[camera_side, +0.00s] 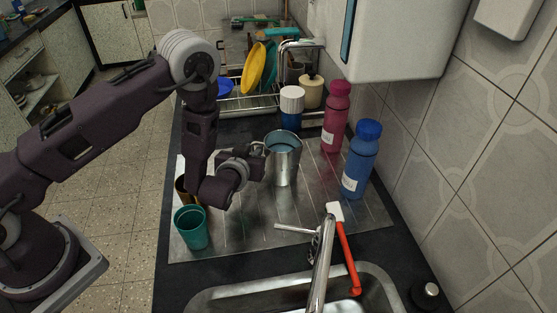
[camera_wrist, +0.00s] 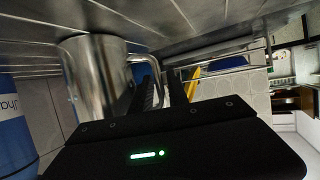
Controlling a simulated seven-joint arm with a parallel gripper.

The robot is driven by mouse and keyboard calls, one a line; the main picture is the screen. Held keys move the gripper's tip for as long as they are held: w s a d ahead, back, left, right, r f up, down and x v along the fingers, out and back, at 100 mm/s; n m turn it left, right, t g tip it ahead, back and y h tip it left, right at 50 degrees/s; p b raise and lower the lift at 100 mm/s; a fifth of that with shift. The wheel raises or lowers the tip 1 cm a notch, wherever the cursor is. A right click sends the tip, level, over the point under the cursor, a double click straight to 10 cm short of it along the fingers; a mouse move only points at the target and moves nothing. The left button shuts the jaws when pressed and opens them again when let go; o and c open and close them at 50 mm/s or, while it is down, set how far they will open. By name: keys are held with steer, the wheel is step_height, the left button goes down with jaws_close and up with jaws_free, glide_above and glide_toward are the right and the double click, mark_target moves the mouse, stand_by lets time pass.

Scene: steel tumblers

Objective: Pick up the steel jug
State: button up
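The steel jug (camera_side: 284,163) stands upright on the steel drainboard, with its handle on the left side facing my gripper. My gripper (camera_side: 259,165) is close beside the jug on its handle side, at about the height of its body. In the wrist view the shiny jug (camera_wrist: 98,75) fills the left part, and its curved handle reaches toward my gripper (camera_wrist: 162,90). The two dark fingers stand apart, with the end of the handle seen at the gap between them. Whether either finger touches the handle is hard to tell.
A blue bottle (camera_side: 361,160) and a pink bottle (camera_side: 334,117) stand right of the jug. A white-capped blue container (camera_side: 291,107) is behind it. A teal tumbler (camera_side: 191,228) and a brown-yellow one (camera_side: 181,188) stand front left. A tap (camera_side: 322,262) and sink are in front.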

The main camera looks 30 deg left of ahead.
jaws_close()
steer(key=shift+r, duration=0.1)
stand_by(1.2)
